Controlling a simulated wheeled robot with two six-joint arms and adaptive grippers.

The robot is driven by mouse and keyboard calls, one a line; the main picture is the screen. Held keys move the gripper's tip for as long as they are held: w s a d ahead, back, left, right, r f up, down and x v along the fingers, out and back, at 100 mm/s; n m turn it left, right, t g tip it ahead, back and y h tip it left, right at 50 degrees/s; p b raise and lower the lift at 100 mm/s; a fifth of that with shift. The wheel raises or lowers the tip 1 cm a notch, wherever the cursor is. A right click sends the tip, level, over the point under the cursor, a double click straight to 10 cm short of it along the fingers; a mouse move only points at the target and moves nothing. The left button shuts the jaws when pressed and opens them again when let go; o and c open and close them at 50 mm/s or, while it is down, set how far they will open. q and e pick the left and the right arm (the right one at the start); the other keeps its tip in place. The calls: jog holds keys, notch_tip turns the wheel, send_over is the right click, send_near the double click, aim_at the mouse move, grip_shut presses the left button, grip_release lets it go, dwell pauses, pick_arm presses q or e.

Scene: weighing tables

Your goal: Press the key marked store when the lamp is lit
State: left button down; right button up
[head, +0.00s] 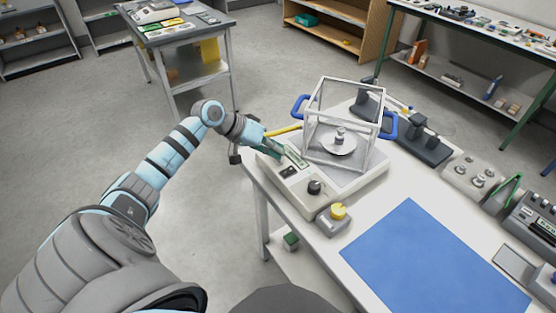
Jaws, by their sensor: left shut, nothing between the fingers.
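A weighing balance (330,192) stands at the near left of the white table, with a framed draught shield (340,82) with blue handles over its pan (337,146). A small metal weight (340,133) sits on the pan. The front panel has a small display (296,157), dark keys (289,172) and a black knob (315,187). Key markings are too small to read, and I cannot make out a lit lamp. My left gripper (270,144) is shut and empty at the panel's left end, partly covering it; contact cannot be told. My right gripper is not in view.
A grey box with a yellow button (338,211) stands close beside the balance. A blue mat (425,262) lies on the near table. Dark stands (422,142) and a tray of weights (474,176) line the far side. Grey floor is free to the left.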

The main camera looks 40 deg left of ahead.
pick_arm(q)
jog(key=shift+f, duration=0.4)
dwell(0.4)
jog(key=shift+r+p, duration=0.85)
jog(key=shift+p, duration=0.15)
notch_tip(320, 180, up, 5)
jog(key=p, duration=0.5)
dwell(0.8)
